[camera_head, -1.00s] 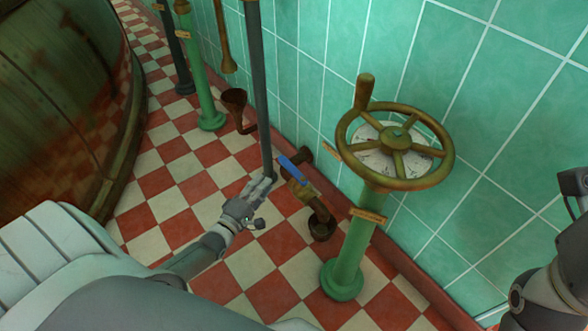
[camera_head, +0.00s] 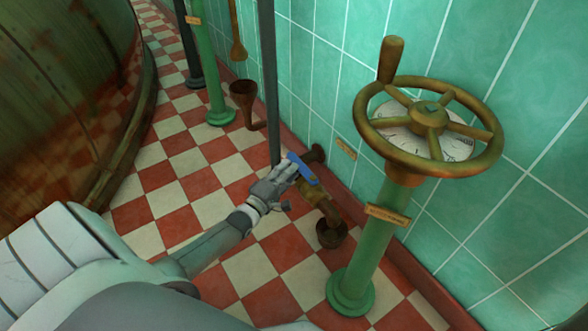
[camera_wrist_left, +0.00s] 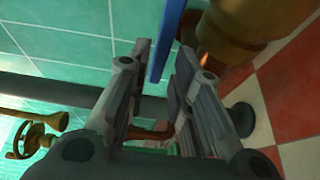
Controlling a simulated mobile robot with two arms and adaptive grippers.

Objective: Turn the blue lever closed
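The blue lever (camera_head: 304,169) sits on a brass valve (camera_head: 321,199) on a rusty pipe low by the wall. My left gripper (camera_head: 288,170) is right beside the lever, at its left side in the head view. The valve body (camera_wrist_left: 238,28) shows at the upper right there. My right gripper is out of view.
A green column with a brass handwheel and dial (camera_head: 428,127) stands right of the valve. A thin grey vertical pipe (camera_head: 268,80) rises just behind my left gripper. The tiled wall (camera_head: 480,215) is close behind. Checkered floor (camera_head: 165,200) is clear at left, before a large copper vessel (camera_head: 60,90).

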